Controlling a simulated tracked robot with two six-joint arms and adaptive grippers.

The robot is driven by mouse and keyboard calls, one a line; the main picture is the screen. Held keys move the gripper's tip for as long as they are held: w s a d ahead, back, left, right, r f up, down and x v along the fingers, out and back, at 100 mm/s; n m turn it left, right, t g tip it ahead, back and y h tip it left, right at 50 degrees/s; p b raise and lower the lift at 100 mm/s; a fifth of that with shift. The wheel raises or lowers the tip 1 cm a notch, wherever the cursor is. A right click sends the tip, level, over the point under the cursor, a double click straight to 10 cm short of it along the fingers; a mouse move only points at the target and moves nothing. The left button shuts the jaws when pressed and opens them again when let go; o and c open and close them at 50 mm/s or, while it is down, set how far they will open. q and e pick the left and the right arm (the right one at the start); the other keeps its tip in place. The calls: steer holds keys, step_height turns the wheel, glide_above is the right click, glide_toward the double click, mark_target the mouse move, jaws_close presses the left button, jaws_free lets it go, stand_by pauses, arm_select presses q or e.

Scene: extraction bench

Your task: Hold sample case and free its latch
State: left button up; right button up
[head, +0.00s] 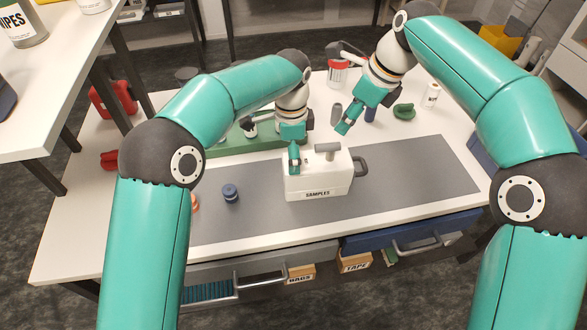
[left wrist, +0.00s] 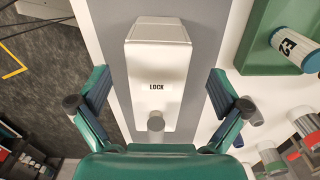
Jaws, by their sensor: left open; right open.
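The white sample case (head: 318,186), labelled SAMPLES, stands upright on the grey mat. It has a dark handle (head: 361,166) at its right end and a grey knob-like piece (head: 327,148) on top. In the left wrist view, the case (left wrist: 157,58) bears a LOCK label (left wrist: 157,87) with a round grey knob (left wrist: 155,122) below it. My left gripper (head: 294,158) is open at the case's left part; its fingers show on both sides of the case, apart from it, in the wrist view. My right gripper (head: 344,126) is open and empty, above and behind the case.
A dark blue round item (head: 230,193) lies on the mat left of the case. A green tray (head: 240,143), red-lidded jar (head: 338,72), green item (head: 404,111) and white bottle (head: 431,95) stand behind. The mat's right part (head: 420,170) is clear. Open drawers line the front.

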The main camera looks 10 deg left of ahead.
mark_target(319, 178)
arm_select(q)
step_height(319, 178, down, 7)
steer(key=shift+r, duration=0.15)
steer(key=c, duration=1.4)
steer(key=shift+c, duration=0.2)
